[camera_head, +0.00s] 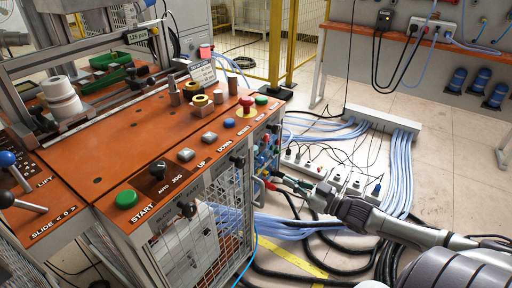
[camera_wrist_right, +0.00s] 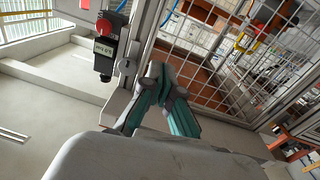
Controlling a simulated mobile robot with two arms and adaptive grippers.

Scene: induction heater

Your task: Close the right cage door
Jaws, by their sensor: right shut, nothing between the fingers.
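The orange-topped machine (camera_head: 120,130) fills the left of the head view. Wire-mesh cage panels (camera_head: 232,205) are set below its front edge, with black knobs near their top. Which panel is the right door, and how far it stands open, I cannot tell for sure. My right gripper (camera_head: 274,182) is at the machine's right side, beside the connectors and to the right of the mesh. In the right wrist view, my right gripper (camera_wrist_right: 162,72) is shut and empty, its teal fingers near a metal frame post. White mesh (camera_wrist_right: 245,50) spans the upper right there. My left gripper is out of view.
Cables (camera_head: 400,170) and a power strip (camera_head: 335,178) lie on the floor beside my right arm. Buttons line the console's front edge, including a green one (camera_head: 126,199). A black labelled box (camera_wrist_right: 105,52) is left of the fingers in the wrist view.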

